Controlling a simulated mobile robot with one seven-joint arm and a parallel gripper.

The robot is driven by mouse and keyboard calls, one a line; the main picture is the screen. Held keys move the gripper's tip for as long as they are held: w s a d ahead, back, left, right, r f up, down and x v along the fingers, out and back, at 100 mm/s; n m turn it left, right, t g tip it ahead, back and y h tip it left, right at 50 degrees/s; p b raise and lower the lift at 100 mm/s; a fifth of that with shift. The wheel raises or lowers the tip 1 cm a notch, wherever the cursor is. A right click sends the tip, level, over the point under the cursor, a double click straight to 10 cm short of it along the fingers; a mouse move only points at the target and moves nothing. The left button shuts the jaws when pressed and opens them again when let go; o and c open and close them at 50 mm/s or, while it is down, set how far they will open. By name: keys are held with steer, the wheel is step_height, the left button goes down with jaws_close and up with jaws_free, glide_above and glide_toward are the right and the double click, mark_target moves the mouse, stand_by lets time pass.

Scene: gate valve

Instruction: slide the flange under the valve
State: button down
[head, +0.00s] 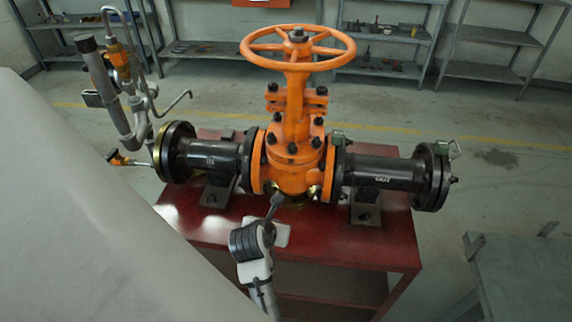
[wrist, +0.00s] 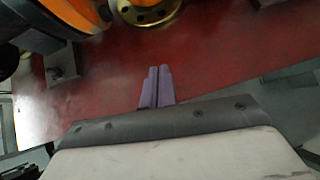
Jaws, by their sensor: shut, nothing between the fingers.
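The orange gate valve (head: 292,150) stands upright between two black pipe sections, with its handwheel on top. A brass-coloured flange (wrist: 172,14) with bolt holes lies on the red table at the top edge of the wrist view, partly cut off. In the head view only a bit of brass (head: 297,203) shows low under the valve body, and the rest is hidden. My gripper (head: 278,199) is in front of the valve's base. In the wrist view its two purple fingers (wrist: 157,70) are together and empty, over bare table, apart from the flange.
Pipe supports (head: 365,208) stand under the pipes; one foot (wrist: 62,63) is left of my fingers. Gauges and thin pipes (head: 118,90) rise at the left. A grey bench (head: 525,270) stands at the right.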

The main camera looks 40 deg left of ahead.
mark_target(290, 200)
steer(key=p+x, duration=0.1)
steer(key=x, duration=0.8)
steer(key=shift+w+f, duration=0.15)
steer(key=shift+w, duration=0.05)
steer(key=w, duration=0.1)
steer(key=w+a+p, duration=0.1)
steer(key=w, duration=0.1)
steer(key=shift+a, duration=0.25)
steer(key=shift+w+a+f, duration=0.1)
steer(key=shift+w+a, duration=0.05)
steer(key=shift+w, duration=0.25)
steer(key=w, duration=0.1)
steer(key=w+a, duration=0.1)
steer(key=shift+w+p, duration=0.35)
steer(key=shift+w, duration=0.05)
steer(key=shift+w+a, duration=0.1)
steer(key=shift+w, duration=0.05)
